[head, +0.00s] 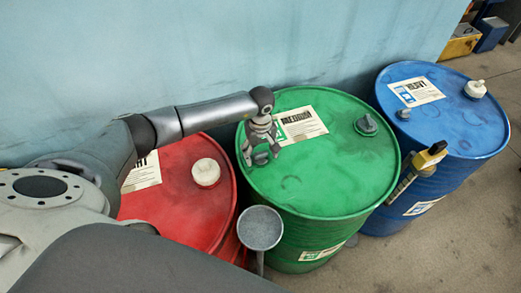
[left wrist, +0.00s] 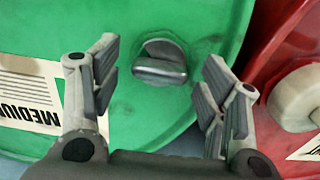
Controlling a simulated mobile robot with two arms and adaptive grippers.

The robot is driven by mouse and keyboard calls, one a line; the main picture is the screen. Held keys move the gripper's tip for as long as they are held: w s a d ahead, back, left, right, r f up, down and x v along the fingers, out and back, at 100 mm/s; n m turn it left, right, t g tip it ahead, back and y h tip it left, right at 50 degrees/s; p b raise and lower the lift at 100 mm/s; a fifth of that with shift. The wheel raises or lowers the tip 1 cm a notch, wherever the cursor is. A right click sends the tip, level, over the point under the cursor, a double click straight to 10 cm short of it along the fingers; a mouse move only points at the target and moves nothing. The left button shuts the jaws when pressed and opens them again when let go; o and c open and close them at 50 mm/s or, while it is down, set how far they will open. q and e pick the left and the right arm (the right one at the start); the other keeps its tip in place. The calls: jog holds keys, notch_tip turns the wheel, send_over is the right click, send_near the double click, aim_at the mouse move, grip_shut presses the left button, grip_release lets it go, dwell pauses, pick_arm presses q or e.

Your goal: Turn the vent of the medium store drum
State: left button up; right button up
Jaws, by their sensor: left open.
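The green drum (head: 345,175) labelled MEDIUM stands upright in the middle of the head view. Its lid also fills much of the left wrist view (left wrist: 130,110). A small grey vent (left wrist: 160,63) with a raised grip bar sits near the lid's edge. My left gripper (head: 261,150) is over that side of the lid, pointing down. In the left wrist view the left gripper (left wrist: 160,82) is open, with one finger on each side of the vent and a gap to both. Contact is not seen. My right gripper is not in view.
A larger grey cap (head: 366,125) is on the green lid's far side. A red drum (head: 205,220) stands left, a blue drum (head: 440,125) right. A grey round dish-like thing (head: 260,228) stands in front. A wall is behind.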

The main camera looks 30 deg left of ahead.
pick_arm(q)
jog(key=c, duration=1)
jog(key=shift+f+n+b, duration=0.2)
jog(key=shift+n+b, duration=1.55)
jog(key=shift+n, duration=0.05)
jog(key=n+b, duration=0.4)
jog(key=n, duration=0.1)
jog(key=n+b, duration=0.2)
jog(key=n, duration=0.2)
jog(key=shift+r+n+b, duration=0.1)
jog(key=shift+n+b, duration=0.3)
jog(key=shift+r+n+b, duration=0.15)
jog(key=shift+n+b, duration=0.85)
jog(key=shift+n, duration=1.3)
jog(key=o, duration=1)
